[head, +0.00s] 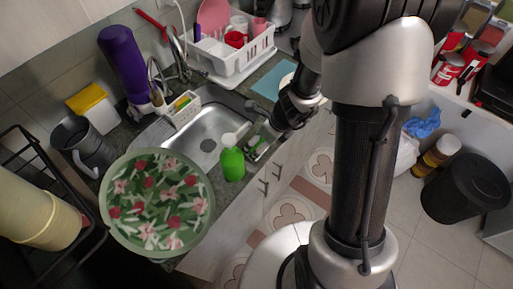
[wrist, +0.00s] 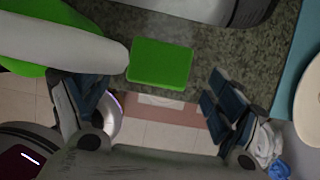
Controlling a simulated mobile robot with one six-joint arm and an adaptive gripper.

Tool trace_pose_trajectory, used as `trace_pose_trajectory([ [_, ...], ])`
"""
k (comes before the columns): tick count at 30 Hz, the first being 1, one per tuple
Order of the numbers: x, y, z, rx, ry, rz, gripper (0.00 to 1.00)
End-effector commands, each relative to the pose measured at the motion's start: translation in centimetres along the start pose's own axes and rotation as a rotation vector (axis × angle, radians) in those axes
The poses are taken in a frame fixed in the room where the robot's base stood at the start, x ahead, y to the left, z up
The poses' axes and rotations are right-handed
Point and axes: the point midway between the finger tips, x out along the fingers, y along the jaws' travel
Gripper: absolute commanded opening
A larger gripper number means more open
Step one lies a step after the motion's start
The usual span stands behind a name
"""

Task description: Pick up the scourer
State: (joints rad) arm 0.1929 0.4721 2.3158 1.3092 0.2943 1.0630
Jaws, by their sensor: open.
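The scourer is a bright green block (wrist: 160,64) lying on the speckled dark counter by its front edge, in the upper middle of the wrist view. My gripper (wrist: 152,95) is open, with one finger on each side, apart from the scourer, which lies just ahead between them. In the head view my gripper (head: 262,139) is low at the counter's front edge, right of the sink, and largely hides the scourer. A green soap bottle (head: 232,164) with a white pump stands just left of my gripper.
The bottle's white spout (wrist: 65,42) reaches close to the scourer's left side. The steel sink (head: 205,138) lies behind. A white dish rack (head: 228,58) stands at the back. A large floral plate (head: 157,203) is at the left. A blue mat (wrist: 302,50) lies right.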

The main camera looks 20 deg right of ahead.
Motion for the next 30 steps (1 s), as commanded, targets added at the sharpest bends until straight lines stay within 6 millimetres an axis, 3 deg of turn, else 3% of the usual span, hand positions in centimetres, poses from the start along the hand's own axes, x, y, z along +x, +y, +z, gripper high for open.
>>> trace_pose_trajectory([
  [7, 4.1, 0.1, 0.0, -0.001, 0.001, 0.001, 0.86],
  [15, 4.2, 0.0, 0.2, -0.001, 0.0, 0.0, 0.85],
  [30, 4.2, 0.0, 0.2, -0.001, 0.0, 0.0, 0.52],
])
